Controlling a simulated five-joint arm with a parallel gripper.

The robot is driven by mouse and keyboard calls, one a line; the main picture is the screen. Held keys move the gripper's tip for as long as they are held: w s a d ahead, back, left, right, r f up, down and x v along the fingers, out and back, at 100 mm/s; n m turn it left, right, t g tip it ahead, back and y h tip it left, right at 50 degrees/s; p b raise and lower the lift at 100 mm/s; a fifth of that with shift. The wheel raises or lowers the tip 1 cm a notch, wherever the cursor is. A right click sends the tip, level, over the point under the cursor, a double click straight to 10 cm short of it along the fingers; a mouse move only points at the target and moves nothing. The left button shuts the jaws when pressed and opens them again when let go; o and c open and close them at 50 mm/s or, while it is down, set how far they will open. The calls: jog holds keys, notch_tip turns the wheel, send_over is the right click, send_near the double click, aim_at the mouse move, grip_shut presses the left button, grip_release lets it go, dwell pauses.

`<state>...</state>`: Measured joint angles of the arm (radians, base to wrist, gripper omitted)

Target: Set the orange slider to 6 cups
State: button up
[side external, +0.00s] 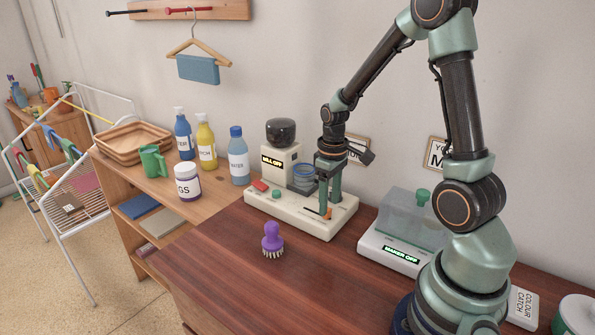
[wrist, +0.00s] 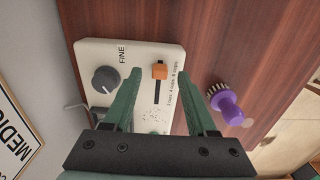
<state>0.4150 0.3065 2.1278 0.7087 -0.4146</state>
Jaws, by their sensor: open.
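The orange slider (wrist: 159,71) sits near the upper end of its dark slot (wrist: 157,92) in the wrist view. Cup labels (wrist: 174,88) run beside the slot; they are too small to read surely, so I cannot tell the exact setting. In the side view the slider (side external: 328,213) shows low on the cream mill base (side external: 300,215). My gripper (side external: 329,202) is open and points down over the base. Its two fingers stand on either side of the slider, apart from it in the wrist view. Whether the tips touch the base is unclear.
A grey knob (wrist: 105,79) marked FINE lies left of the slot. A purple brush (side external: 272,240) stands on the table near the base. A maker (side external: 400,240) with a clear tank stands to the right. The front of the table (side external: 225,275) is clear.

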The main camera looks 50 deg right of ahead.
aim_at(329, 210)
notch_tip(329, 210, up, 10)
dwell(0.3)
jog(key=s+a+r+t, duration=0.2)
jog(key=a+r, duration=0.1)
jog(key=a, duration=0.4)
jog(key=s+a+r+t, duration=0.2)
jog(key=a+r+t, duration=0.1)
jog(key=a, duration=0.4)
jog(key=shift+a+r+t, duration=0.15)
jog(key=shift+r+t, duration=0.15)
jog(key=shift+r, duration=0.5)
